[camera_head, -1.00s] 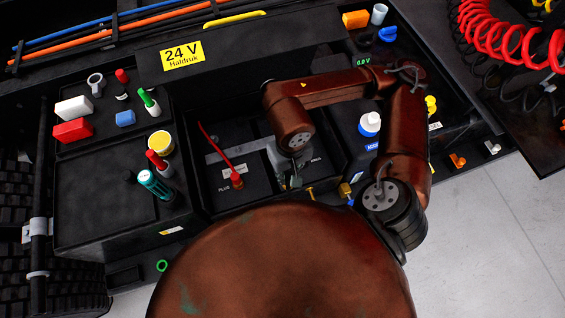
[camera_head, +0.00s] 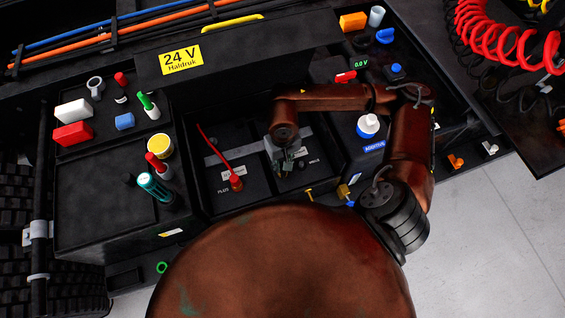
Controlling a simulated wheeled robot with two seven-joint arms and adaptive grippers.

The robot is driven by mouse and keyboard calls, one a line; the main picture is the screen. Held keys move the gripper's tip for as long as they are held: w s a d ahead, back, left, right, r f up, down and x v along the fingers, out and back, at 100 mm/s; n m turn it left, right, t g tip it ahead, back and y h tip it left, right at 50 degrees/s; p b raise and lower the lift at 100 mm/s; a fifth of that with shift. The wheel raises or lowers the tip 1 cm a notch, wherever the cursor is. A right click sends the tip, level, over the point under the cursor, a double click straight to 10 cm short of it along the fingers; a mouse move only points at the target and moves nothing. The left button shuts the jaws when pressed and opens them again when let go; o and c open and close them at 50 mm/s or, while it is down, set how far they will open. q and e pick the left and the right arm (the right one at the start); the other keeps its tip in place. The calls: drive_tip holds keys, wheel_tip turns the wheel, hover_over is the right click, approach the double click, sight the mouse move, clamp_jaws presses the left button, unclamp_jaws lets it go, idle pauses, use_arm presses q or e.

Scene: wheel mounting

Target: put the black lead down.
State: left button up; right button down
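The arm from the right ends in my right gripper (camera_head: 284,166), which points down over the right half of the battery (camera_head: 262,192), near its minus marking. Its grey fingers look close together, but the dark tip area is too small to tell whether they hold anything. I cannot make out the black lead against the dark battery and gripper. A red lead (camera_head: 236,182) sits on the plus side of the battery, with its red cable rising to the upper left. My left gripper is not in view.
A white-and-blue bottle (camera_head: 368,126) stands right of the battery bay, near a 0.0 V display (camera_head: 362,62). Red coiled hose (camera_head: 500,35) hangs upper right.

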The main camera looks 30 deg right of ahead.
drive_tip(key=shift+f, duration=0.15)
drive_tip(key=c, duration=1.7)
unclamp_jaws()
drive_tip(key=shift+r, duration=3.95)
